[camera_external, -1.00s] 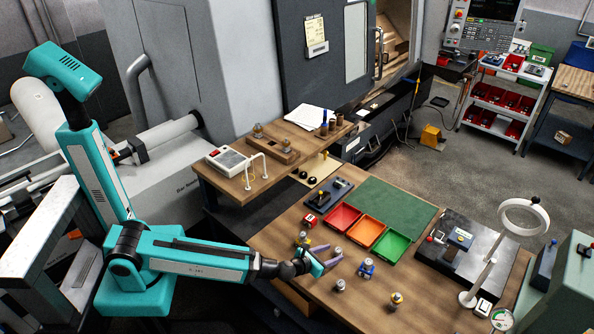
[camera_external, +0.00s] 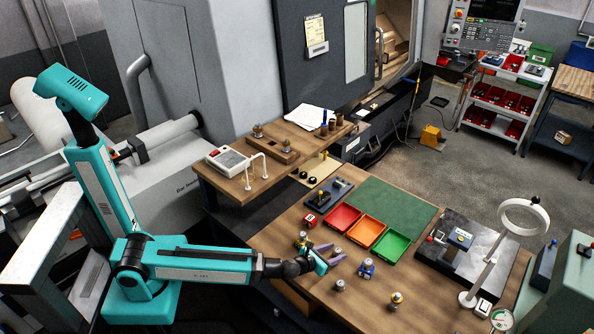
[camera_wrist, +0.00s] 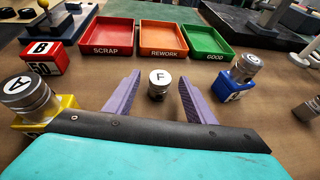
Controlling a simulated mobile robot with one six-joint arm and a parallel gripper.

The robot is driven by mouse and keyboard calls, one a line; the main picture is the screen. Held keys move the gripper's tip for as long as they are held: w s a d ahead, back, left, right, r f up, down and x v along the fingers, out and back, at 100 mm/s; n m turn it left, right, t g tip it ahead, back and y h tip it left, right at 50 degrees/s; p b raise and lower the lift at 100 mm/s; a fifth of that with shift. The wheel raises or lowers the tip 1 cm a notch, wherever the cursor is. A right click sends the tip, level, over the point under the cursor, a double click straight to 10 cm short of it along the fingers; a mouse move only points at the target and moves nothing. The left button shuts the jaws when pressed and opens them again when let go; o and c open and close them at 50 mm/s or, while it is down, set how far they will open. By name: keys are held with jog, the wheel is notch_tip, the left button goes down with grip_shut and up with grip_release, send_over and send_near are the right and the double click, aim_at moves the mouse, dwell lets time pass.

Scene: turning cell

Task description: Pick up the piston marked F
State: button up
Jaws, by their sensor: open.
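The piston marked F (camera_wrist: 159,84) is a small metal cylinder with a white lettered top, standing upright on the wooden bench. In the wrist view it stands between the two purple fingers of my gripper (camera_wrist: 159,75), near their tips, with visible gaps on both sides. My gripper is open and holds nothing. In the external view my gripper (camera_external: 332,254) is low over the bench, and the piston F (camera_external: 338,253) shows at its fingertips. The piston's lower side is partly hidden there.
A piston marked A (camera_wrist: 28,95) sits in a yellow block close left. Another piston sits in a blue block (camera_wrist: 230,87) at right. A red block (camera_wrist: 42,58) and the scrap (camera_wrist: 107,52), rework and good trays are behind. A bare piston (camera_external: 340,286) stands nearer the front.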

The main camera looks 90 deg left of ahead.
jog(key=shift+x, duration=1.3)
jog(key=c, duration=1.2)
